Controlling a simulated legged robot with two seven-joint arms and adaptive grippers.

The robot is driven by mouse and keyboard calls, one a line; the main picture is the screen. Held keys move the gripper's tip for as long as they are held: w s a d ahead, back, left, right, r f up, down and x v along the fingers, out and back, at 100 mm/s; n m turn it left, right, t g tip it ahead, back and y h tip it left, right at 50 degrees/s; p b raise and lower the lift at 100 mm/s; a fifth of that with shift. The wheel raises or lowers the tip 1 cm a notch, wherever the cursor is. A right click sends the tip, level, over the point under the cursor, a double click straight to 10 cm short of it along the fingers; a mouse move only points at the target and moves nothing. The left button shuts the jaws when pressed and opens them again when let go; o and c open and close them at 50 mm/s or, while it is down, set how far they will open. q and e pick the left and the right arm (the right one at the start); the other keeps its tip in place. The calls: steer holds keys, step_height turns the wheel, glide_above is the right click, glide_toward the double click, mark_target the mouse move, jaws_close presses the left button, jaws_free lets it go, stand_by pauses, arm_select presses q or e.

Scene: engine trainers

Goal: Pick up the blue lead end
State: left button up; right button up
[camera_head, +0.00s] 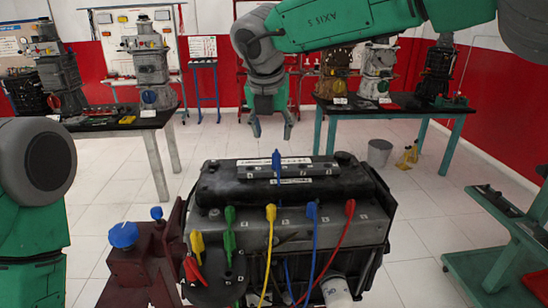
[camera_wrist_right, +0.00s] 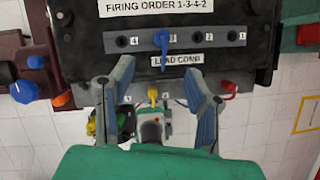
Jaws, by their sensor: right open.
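A blue lead end (camera_head: 277,165) stands upright in the comb strip (camera_wrist_right: 205,40) on top of the black engine (camera_head: 215,185). It also shows in the right wrist view (camera_wrist_right: 162,40), just beyond my fingertips. A second blue lead end (camera_head: 311,211) is on the engine's near face, between a yellow lead end (camera_head: 270,212) and a red lead end (camera_head: 350,208). My right gripper (camera_head: 272,130) points down above and behind the engine in the head view. It is open and empty, and its fingers (camera_wrist_right: 156,72) are apart. My left gripper is out of the head view.
A green lead end (camera_head: 229,215) and another yellow one (camera_head: 197,242) are at the engine's left. A maroon stand with a blue knob (camera_head: 123,235) is left of it. Benches with engine parts stand behind (camera_head: 147,118), (camera_head: 400,110). A green cart (camera_head: 500,265) is at right.

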mark_target(275, 154)
steer(key=x, duration=0.5)
steer(key=shift+w+d+p, duration=0.15)
steer(key=shift+w+p, duration=0.15)
steer(key=shift+w+d+f, duration=0.1)
steer(key=shift+w+f, duration=0.1)
steer(key=shift+f, duration=0.1)
steer(key=shift+w+f+p, duration=0.1)
steer(key=shift+f+p, duration=0.35)
steer(key=shift+f, duration=0.1)
steer(key=p+x, duration=0.1)
steer(key=x, duration=0.2)
steer(key=shift+w+f, duration=0.1)
steer(key=shift+f, duration=0.05)
steer(key=shift+w+f, duration=0.2)
steer(key=shift+f, duration=0.05)
steer(key=shift+s+r, duration=0.1)
jaws_close()
